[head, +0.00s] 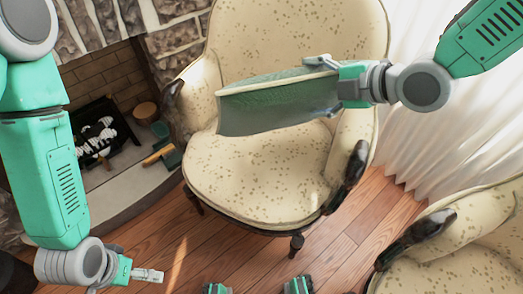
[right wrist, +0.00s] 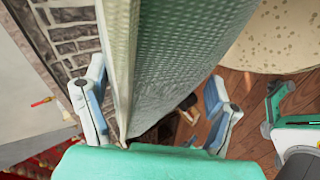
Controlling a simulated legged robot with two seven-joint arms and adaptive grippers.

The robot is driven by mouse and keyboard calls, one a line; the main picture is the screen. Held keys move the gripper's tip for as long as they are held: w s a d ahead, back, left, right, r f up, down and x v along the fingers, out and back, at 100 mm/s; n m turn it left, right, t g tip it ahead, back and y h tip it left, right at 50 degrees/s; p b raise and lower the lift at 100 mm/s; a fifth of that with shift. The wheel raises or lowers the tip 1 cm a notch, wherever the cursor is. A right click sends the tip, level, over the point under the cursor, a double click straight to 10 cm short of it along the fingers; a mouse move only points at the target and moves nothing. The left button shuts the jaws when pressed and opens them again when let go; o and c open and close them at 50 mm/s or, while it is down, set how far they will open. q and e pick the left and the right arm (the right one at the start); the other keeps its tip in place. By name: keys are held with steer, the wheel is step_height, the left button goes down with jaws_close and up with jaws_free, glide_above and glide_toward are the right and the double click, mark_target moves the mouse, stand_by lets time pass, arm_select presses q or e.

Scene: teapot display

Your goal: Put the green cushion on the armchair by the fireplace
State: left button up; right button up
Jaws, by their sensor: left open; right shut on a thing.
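The green cushion (head: 270,105) is held on edge in the air over the seat of the cream, speckled armchair (head: 250,190), in front of its backrest. My right gripper (head: 328,88) is shut on the cushion's right end in the head view. In the right wrist view, the cushion (right wrist: 175,65) extends away between the two fingers, and the armchair (right wrist: 270,35) shows at the upper right. A gap to the seat seems to remain below the cushion. My left gripper (head: 150,275) is open and empty, low at the left over the floor. The fireplace (head: 110,75) is left of the armchair.
A second cream armchair (head: 465,265) stands at the lower right. A white curtain (head: 420,120) hangs behind on the right. A raised hearth (head: 125,190) with fire tools borders the fireplace. Wooden floor (head: 165,240) is clear in front of the armchair.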

steer(key=b, duration=0.3)
glide_above(302, 120)
steer(key=s, duration=0.1)
steer(key=f, duration=0.5)
steer(key=shift+s+d+f, duration=0.1)
steer(key=shift+d, duration=0.25)
steer(key=f, duration=0.3)
steer(key=f+b, duration=0.1)
steer(key=f, duration=0.1)
steer(key=shift+d+f, duration=0.25)
arm_select(q)
step_height(302, 120, down, 6)
steer(key=w+b, duration=0.1)
steer(key=shift+f, duration=0.15)
arm_select(e)
steer(key=shift+a+f, duration=0.15)
steer(key=shift+f, duration=1.8)
